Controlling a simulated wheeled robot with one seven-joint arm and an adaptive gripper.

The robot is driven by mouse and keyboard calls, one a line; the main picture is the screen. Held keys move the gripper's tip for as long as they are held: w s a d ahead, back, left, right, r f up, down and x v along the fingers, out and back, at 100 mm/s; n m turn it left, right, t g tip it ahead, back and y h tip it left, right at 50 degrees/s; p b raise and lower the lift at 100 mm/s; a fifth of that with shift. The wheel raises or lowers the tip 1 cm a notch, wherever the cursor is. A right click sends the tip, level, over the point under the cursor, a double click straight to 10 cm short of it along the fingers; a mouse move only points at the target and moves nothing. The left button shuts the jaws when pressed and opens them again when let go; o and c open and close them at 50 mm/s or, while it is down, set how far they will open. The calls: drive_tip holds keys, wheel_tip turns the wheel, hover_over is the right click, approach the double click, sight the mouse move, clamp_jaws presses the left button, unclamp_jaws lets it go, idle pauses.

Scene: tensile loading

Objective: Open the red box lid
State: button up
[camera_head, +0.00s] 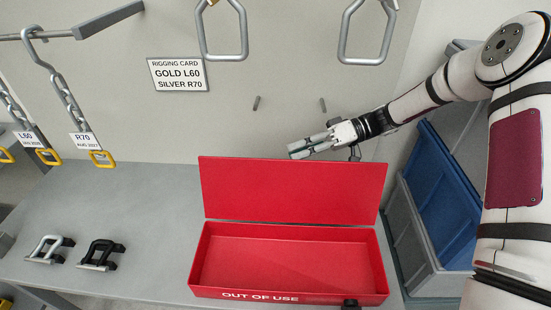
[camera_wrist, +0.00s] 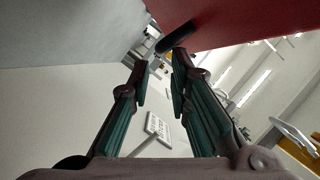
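The red box (camera_head: 290,264), marked OUT OF USE, stands on the grey bench and looks empty inside. Its red lid (camera_head: 290,190) is raised at the back and stands roughly upright. My gripper (camera_head: 296,149) is just above and behind the lid's top edge, pointing left. In the wrist view my gripper (camera_wrist: 160,66) has its two fingers apart with nothing between them. The red lid (camera_wrist: 235,22) fills the top right there, with a dark rounded piece (camera_wrist: 180,38) at its edge close beyond the fingertips. Whether a finger touches the lid cannot be told.
A silver shackle (camera_head: 48,249) and a black shackle (camera_head: 102,254) lie on the bench (camera_head: 140,205) at left. Chains with yellow links (camera_head: 102,159) hang at far left. A rigging card (camera_head: 179,74) is on the wall. A blue bin (camera_head: 437,195) stands at right.

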sight(275, 160)
drive_tip(key=x, duration=0.6)
drive_tip(key=shift+s+a+p, duration=0.1)
drive_tip(key=shift+a+p, duration=0.15)
drive_tip(key=shift+p, duration=0.1)
clamp_jaws()
